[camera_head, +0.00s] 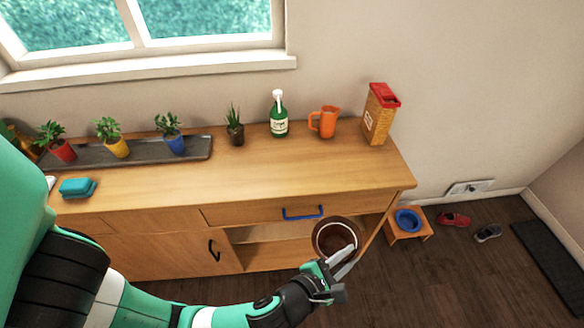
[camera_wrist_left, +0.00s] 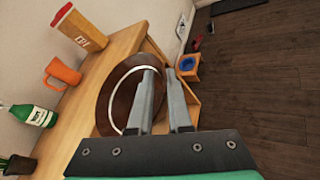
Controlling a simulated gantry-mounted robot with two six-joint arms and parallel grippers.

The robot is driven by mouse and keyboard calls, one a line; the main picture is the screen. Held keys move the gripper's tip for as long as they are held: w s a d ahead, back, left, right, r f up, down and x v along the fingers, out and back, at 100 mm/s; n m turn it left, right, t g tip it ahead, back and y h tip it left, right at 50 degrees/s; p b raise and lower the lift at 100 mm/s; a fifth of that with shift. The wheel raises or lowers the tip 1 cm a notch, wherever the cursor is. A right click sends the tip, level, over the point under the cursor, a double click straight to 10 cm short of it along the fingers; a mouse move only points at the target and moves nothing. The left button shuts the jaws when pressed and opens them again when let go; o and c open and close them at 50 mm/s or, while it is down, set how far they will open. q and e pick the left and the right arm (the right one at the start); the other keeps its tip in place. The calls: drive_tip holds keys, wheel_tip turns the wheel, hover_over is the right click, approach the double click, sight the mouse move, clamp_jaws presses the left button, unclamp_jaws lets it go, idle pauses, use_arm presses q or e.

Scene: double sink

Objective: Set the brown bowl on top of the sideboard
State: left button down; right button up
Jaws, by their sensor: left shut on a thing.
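The brown bowl (camera_head: 322,226) is held in front of the sideboard's right part, with its round opening facing the head camera. My left gripper (camera_head: 342,262) is shut on the bowl's rim. In the left wrist view the bowl (camera_wrist_left: 113,88) sits between and beyond the fingers of my left gripper (camera_wrist_left: 163,88), tilted against the view. The wooden sideboard (camera_head: 265,172) has a bare stretch of top in the middle and on the right. My right gripper is not in view.
Along the back of the top stand potted plants on a grey tray (camera_head: 195,155), a green bottle (camera_head: 279,118), an orange jug (camera_head: 325,122) and a yellow-red box (camera_head: 379,115). A teal sponge (camera_head: 78,188) lies at left. A blue drawer handle (camera_head: 302,214) sticks out in front.

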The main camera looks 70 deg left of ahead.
sight(333, 250)
use_arm(q)
drive_tip(key=s+a+p, duration=0.1)
drive_tip(key=s+a+n+g+y+p, duration=0.1)
drive_tip(key=shift+s+a+r+p, duration=0.1)
drive_tip(key=shift+s+a+p, duration=0.15)
drive_tip(key=shift+a+p, duration=0.1)
drive_tip(key=s+a+r+n+g+y+p, duration=0.3)
drive_tip(key=s+a+r+p, duration=0.15)
drive_tip(key=a+p, duration=0.35)
drive_tip(key=s+a+r+n+g+y+p, duration=0.2)
drive_tip(key=s+a+r+n+p, duration=0.15)
drive_tip(key=a+r+p, duration=0.35)
drive_tip(key=shift+m, duration=0.25)
drive_tip(key=f+b+x, duration=0.1)
drive_tip(key=b+x, duration=0.1)
drive_tip(key=x, duration=0.3)
drive_tip(key=f+b+x, duration=0.1)
drive_tip(key=x, duration=0.5)
drive_tip(key=s+d+f+b+x, duration=0.1)
drive_tip(key=b+x, duration=0.1)
drive_tip(key=x, duration=0.4)
drive_tip(key=shift+d+b, duration=0.15)
drive_tip(key=shift+b, duration=0.2)
drive_tip(key=shift+w+a+f, duration=0.3)
drive_tip(key=shift+w+a, duration=0.05)
wheel_tip(333, 250, down, 4)
drive_tip(key=b, duration=0.3)
drive_tip(key=shift+w+a+r, duration=0.1)
drive_tip(key=shift+w+a, duration=0.05)
drive_tip(key=shift+r, duration=0.15)
